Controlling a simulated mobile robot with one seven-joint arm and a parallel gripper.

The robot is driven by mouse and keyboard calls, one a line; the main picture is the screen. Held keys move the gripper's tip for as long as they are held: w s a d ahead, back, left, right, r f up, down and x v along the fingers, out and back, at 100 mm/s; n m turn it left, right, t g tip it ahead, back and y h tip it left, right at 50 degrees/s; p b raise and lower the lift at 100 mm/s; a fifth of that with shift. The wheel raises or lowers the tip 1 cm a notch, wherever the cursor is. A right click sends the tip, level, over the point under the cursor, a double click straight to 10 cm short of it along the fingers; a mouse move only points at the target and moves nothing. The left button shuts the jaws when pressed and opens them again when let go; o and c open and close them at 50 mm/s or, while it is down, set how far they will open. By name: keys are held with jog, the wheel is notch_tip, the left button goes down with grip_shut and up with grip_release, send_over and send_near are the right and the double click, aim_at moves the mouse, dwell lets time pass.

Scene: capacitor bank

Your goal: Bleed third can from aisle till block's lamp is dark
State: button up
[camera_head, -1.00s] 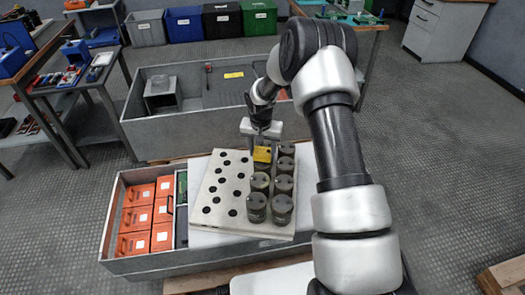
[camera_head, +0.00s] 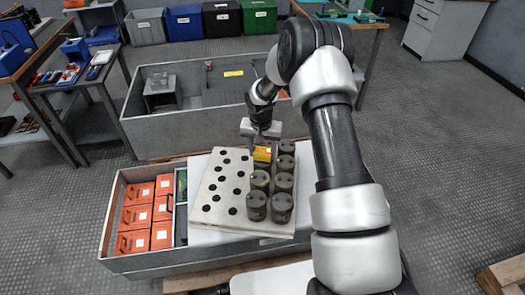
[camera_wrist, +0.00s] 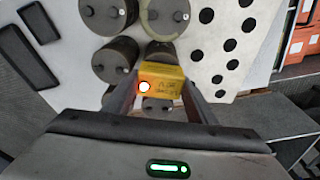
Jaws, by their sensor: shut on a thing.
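A yellow block (camera_head: 262,154) is between the fingers of my gripper (camera_wrist: 158,100), which is shut on it. The dark round cans (camera_head: 284,184) stand in two columns on the right part of a pale holed plate (camera_head: 226,223). The block is over the left column, towards its far end. In the wrist view one can (camera_wrist: 160,50) shows just beyond the block, another (camera_wrist: 158,104) just behind it. Whether the block touches terminals is hidden.
A grey crate with orange boxes (camera_head: 163,210) stands left of the plate. Another grey bin (camera_head: 190,125) lies behind it. Neighbouring cans (camera_wrist: 115,60) stand close beside my fingers. The plate's left part has only empty dark holes.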

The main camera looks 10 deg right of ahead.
jog(key=o, duration=1.3)
